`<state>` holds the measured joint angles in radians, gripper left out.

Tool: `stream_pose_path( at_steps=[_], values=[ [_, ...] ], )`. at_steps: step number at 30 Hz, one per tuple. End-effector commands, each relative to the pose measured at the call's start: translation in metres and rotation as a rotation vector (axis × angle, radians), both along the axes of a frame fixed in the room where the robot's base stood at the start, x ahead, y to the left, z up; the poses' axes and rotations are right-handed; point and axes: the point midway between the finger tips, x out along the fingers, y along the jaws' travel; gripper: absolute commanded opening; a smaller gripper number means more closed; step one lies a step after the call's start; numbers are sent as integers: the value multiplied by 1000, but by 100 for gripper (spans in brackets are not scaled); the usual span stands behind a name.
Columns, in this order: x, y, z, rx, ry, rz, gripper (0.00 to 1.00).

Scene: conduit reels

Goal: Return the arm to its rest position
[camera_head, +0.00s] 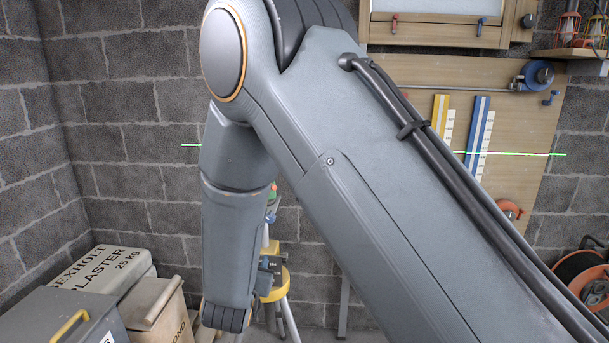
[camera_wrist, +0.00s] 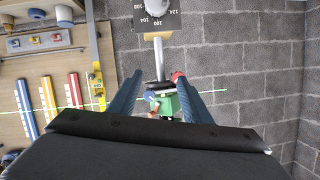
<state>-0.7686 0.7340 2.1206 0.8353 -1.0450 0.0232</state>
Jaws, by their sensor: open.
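My gripper (camera_wrist: 157,92) shows in the wrist view with its two blue-grey fingers spread apart. It is open, and nothing is gripped. A green device (camera_wrist: 166,104) appears between and beyond the fingers, partly hidden by the gripper body. My arm fills the middle of the head view, with its upper link running to the lower right and its forearm hanging down. My gripper does not show in the head view.
A tripod with a yellow part (camera_head: 276,284) stands behind my forearm, partly hidden. A plaster bag (camera_head: 100,268) and a grey case (camera_head: 50,318) are at lower left. A wooden tool board (camera_head: 520,110) hangs on the block wall. A reel (camera_head: 581,278) is at right.

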Motion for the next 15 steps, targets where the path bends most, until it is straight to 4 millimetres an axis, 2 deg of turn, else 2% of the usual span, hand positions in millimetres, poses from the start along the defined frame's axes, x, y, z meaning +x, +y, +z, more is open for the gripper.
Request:
stream_pose_path(
  at_steps=[4, 8, 11, 15],
  values=[
    [9, -43, 5, 7, 151, 38, 45],
    [-4, -96, 7, -5, 334, 93, 45],
    [-29, -140, 8, -26, 480, 130, 45],
    [-84, -207, 10, -70, 691, 167, 45]
  ],
)
